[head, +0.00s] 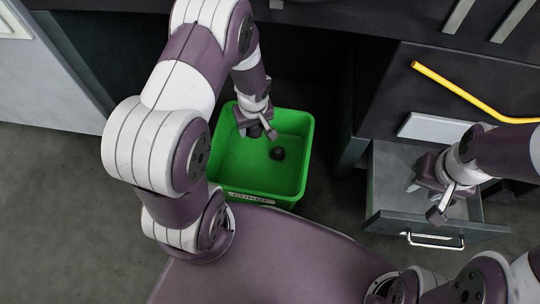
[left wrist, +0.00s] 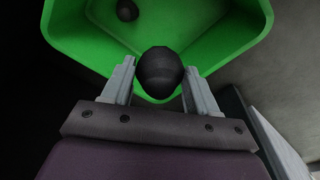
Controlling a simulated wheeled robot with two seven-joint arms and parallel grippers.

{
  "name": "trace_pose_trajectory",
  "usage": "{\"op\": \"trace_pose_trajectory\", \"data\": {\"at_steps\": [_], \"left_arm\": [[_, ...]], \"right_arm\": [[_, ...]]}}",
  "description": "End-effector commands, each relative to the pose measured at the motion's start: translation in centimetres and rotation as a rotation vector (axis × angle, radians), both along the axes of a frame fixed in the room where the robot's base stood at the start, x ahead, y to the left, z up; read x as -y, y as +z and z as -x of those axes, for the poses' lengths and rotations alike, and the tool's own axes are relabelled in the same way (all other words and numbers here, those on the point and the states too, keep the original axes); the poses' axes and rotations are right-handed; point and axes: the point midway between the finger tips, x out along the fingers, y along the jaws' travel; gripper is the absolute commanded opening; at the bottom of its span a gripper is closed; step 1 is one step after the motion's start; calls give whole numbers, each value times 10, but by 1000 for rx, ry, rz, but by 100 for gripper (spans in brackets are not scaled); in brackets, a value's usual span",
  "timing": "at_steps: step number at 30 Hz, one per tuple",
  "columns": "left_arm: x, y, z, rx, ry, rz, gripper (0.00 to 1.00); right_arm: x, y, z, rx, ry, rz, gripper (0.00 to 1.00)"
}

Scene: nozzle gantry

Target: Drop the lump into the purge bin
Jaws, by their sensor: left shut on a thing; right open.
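The purge bin (head: 230,175) is a bright green open box with a label on its near side, standing on the floor. My left gripper (head: 257,131) is above the bin's opening, pointing down, and is shut on a round black lump (left wrist: 161,73). A second dark lump (head: 277,153) lies inside the bin; it also shows at the top of the left wrist view (left wrist: 127,10). The green bin wall (left wrist: 215,60) is behind the held lump in that view. My right gripper (head: 425,201) is open over a pulled-out drawer at the right.
The open grey drawer (head: 378,190) with a metal handle (head: 433,241) extends from the dark cabinet (head: 400,90) at the right. A yellow bar (head: 465,92) is above it. Bare grey floor (head: 60,200) lies at the left.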

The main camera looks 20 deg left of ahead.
Motion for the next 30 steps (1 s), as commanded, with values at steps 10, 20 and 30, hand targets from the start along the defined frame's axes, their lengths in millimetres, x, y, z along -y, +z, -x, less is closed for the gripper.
{"op": "trace_pose_trajectory", "data": {"at_steps": [10,20,30], "left_arm": [[0,-47,0,1,5,1,27],[0,-57,0,2,3,0,27],[0,-57,0,2,4,0,88]], "right_arm": [[0,-42,0,0,0,0,43],[0,-50,0,0,0,0,43],[0,-50,0,0,0,0,43]]}}
